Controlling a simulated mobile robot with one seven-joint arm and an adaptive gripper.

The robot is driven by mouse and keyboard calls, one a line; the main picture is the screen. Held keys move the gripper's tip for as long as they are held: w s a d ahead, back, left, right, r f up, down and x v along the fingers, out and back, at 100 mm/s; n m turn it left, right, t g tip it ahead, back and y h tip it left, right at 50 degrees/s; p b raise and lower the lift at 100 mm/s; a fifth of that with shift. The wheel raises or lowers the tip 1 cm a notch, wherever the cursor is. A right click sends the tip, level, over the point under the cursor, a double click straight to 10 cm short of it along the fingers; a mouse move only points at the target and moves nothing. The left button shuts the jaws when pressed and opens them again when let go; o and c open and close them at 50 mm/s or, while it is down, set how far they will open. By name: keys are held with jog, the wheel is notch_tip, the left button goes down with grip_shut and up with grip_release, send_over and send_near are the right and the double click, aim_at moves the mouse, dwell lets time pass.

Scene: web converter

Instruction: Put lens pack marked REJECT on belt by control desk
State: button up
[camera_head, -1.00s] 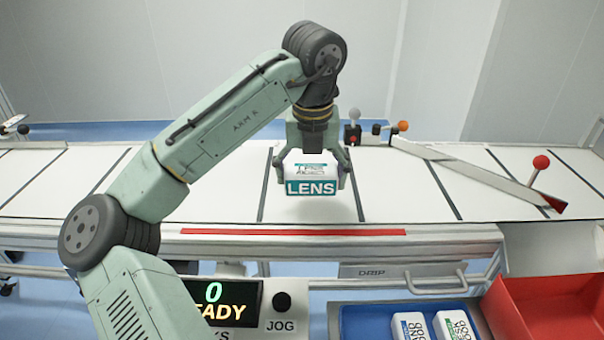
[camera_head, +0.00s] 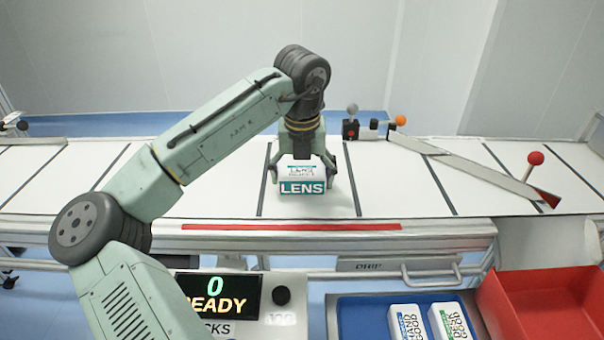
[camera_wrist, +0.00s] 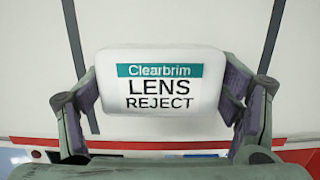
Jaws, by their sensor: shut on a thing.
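The lens pack (camera_head: 302,186) is a white box with a teal LENS band. In the wrist view the pack (camera_wrist: 162,85) reads "Clearbrim LENS REJECT". My gripper (camera_head: 303,175) is shut on it, with one finger at each side. The pack is upright at the white belt (camera_head: 400,185), between two dark cross lines. I cannot tell whether its underside touches the belt. The control desk (camera_head: 290,318), with a display (camera_head: 217,296) reading "0 READY", stands in front of the belt.
A blue tray (camera_head: 362,318) with two white packs (camera_head: 408,325) and a red bin (camera_head: 540,300) are at the lower right. A slanted guide (camera_head: 470,170) with a red knob (camera_head: 535,158) crosses the belt's right side. Belt left of the pack is clear.

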aim_at(302, 176)
jog(key=o, duration=1.2)
jog(key=r, duration=0.4)
jog(key=s+r, duration=0.1)
jog(key=r, duration=0.7)
jog(key=shift+s+r, duration=0.15)
jog(key=shift+s, duration=0.25)
